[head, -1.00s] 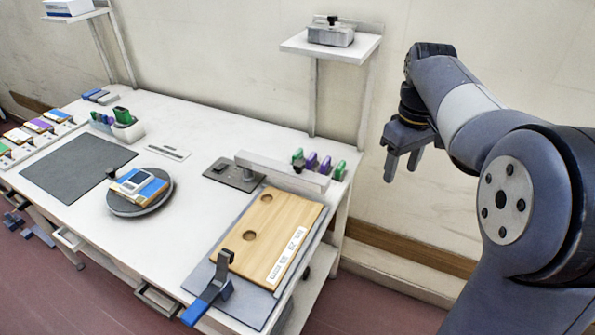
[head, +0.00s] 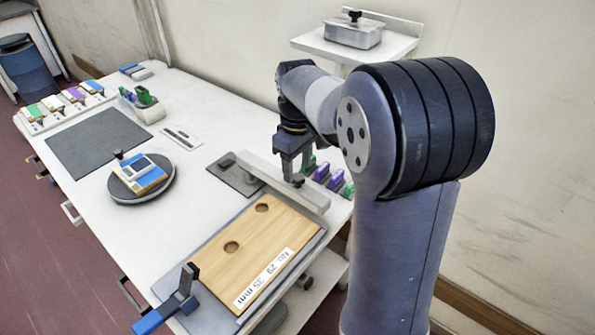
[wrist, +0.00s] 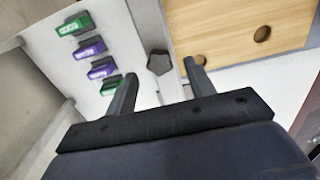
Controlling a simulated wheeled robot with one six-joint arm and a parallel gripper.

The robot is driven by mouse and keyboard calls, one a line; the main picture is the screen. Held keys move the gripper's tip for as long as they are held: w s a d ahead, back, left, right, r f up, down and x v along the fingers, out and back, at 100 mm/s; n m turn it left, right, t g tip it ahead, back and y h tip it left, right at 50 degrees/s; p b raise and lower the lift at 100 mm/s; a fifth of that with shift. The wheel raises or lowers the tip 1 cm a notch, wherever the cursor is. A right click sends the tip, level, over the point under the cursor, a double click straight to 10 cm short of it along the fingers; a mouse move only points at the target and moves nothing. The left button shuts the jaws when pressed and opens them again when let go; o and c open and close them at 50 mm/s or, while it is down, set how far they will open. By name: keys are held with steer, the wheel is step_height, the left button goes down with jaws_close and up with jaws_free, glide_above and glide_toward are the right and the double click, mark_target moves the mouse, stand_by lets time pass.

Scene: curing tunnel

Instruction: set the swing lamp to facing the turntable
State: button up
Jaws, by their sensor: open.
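The swing lamp appears to be the pale grey bar (head: 262,172) on a dark base plate (head: 232,178), behind the wooden board. It points away from the turntable (head: 126,192), toward the right end of the table. The turntable is a round grey disc carrying a blue, white and orange block. My gripper (head: 293,174) is open, fingers down, over the bar's right part, near a small dark knob. In the wrist view, a dark knob (wrist: 160,63) on the pale bar shows between and beyond my two spread fingers (wrist: 160,88). I cannot tell whether they touch it.
A wooden board (head: 250,245) with two holes lies on a grey fixture with a blue-handled clamp (head: 170,305). Green and purple blocks (wrist: 90,48) stand close beside the bar. A shelf with a metal box (head: 352,30) stands behind. A dark mat (head: 98,142) lies left.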

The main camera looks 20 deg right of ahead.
steer(key=shift+f, duration=1.2)
steer(key=shift+c, duration=0.4)
jaws_close()
